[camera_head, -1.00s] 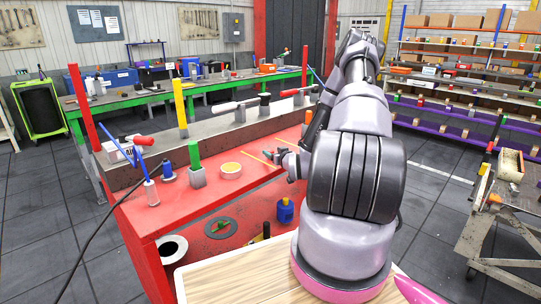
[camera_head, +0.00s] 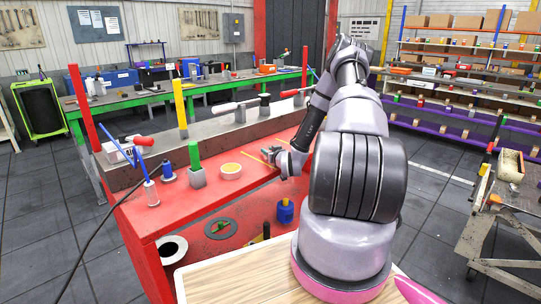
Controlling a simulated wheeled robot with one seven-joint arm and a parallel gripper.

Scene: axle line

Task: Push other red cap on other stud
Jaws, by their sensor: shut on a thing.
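My gripper (camera_head: 273,157) is over the red bench (camera_head: 200,212), just above its surface near a thin yellow rod (camera_head: 256,158). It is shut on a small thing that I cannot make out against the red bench. No red cap can be picked out for certain, and I cannot tell which part is the stud. My arm hides the bench's right side.

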